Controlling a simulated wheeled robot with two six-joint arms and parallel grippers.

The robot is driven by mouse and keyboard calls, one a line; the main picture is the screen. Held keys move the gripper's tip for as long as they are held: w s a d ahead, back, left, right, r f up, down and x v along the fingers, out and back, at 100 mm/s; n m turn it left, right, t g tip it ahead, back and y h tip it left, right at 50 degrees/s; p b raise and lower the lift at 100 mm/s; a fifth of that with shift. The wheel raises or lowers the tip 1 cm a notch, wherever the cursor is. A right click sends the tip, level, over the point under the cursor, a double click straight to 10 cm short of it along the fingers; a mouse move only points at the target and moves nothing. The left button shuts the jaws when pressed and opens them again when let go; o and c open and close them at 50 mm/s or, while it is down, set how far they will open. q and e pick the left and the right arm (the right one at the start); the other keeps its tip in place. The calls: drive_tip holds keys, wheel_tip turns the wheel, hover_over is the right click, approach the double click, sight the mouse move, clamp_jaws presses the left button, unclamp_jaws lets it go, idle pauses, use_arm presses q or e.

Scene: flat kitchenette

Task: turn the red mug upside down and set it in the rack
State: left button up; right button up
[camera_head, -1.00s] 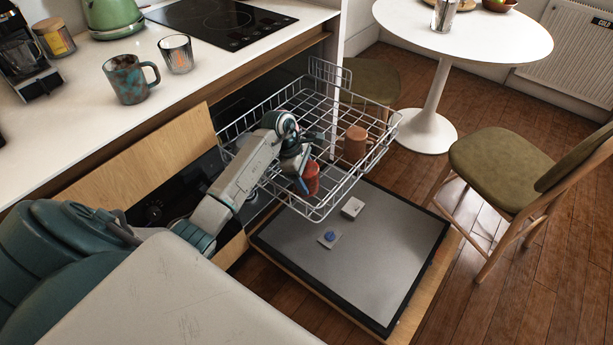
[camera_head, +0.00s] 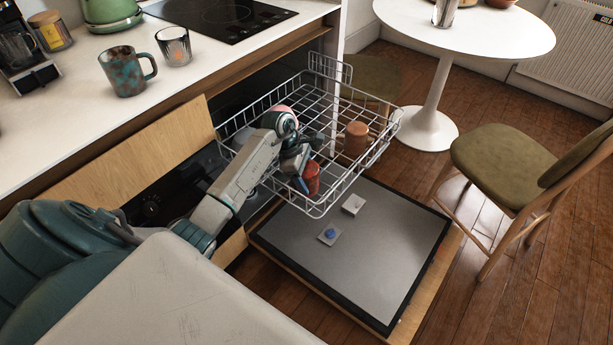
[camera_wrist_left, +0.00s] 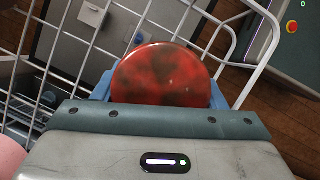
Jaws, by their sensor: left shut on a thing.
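The red mug (camera_head: 313,178) is in the front part of the wire dish rack (camera_head: 322,212), partly hidden by my left gripper (camera_head: 303,183). In the left wrist view, a round, flat red face of the mug (camera_wrist_left: 160,75) with dark blotches faces the camera, seemingly its base, and no opening shows. My left gripper (camera_wrist_left: 160,92) is shut on the mug, with a blue finger at either side. Rack wires show around and beyond it. Whether the mug's lower end touches the rack floor I cannot tell. My right gripper is not in view.
An orange-brown mug (camera_head: 355,138) stands in the rack to the right. The rack is pulled out above the open dishwasher door (camera_head: 375,245). A patterned teal mug (camera_head: 125,72) and a glass (camera_head: 174,46) stand on the counter. The rack's far right has free room.

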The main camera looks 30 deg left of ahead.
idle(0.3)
use_arm(q)
drive_tip(key=o, duration=1.4)
drive_tip(key=shift+c, duration=0.2)
drive_tip(key=v, duration=1)
drive_tip(key=shift+a+r, duration=0.15)
drive_tip(key=shift+r, duration=0.2)
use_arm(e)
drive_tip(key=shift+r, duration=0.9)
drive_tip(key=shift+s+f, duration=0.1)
